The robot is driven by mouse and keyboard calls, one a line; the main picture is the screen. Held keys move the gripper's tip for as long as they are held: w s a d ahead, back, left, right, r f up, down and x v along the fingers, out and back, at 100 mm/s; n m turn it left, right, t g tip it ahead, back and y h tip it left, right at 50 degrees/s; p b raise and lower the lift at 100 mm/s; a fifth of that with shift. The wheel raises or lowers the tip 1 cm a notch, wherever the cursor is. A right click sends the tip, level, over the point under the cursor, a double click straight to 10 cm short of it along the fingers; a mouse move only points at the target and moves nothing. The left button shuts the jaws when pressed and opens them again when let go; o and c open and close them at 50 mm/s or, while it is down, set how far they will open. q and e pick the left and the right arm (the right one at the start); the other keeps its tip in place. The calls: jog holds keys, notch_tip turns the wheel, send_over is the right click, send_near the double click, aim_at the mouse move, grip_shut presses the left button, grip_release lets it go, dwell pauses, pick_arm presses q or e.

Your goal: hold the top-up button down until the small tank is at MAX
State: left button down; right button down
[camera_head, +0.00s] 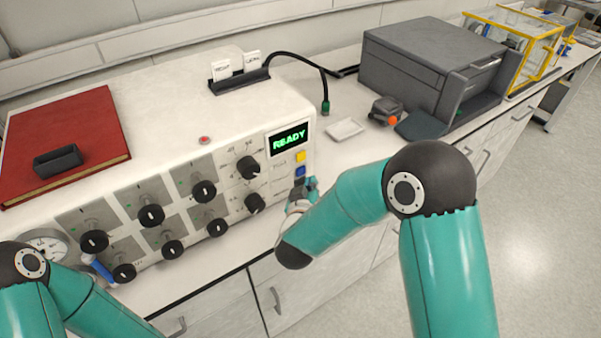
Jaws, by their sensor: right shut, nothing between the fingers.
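A white control unit (190,120) stands on the bench. Its lit display (290,138) reads READY in green. Below the display are a yellow button (300,156) and a blue button (300,170); their labels are too small to read, so I cannot tell which is the top-up button. My right gripper (308,183) is shut and empty, just below the blue button at the panel's right end. I cannot tell whether it touches the panel. I cannot make out a small tank or a MAX mark.
Several black knobs (150,214) stick out from the unit's front. A red book (65,140) with a dark holder (58,161) lies on top. A round gauge (45,244) is at left. A white dish (345,129) and a grey machine (425,60) stand to the right.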

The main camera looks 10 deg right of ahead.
jog(key=shift+s+d+b, duration=0.1)
jog(key=shift+s+d, duration=0.15)
jog(key=shift+s, duration=0.4)
jog(key=shift+s+d+b, duration=0.15)
jog(key=shift+s+d, duration=0.05)
jog(key=shift+s, duration=0.45)
jog(key=shift+s+d+b, duration=0.1)
jog(key=shift+s+d, duration=0.15)
jog(key=shift+s, duration=0.4)
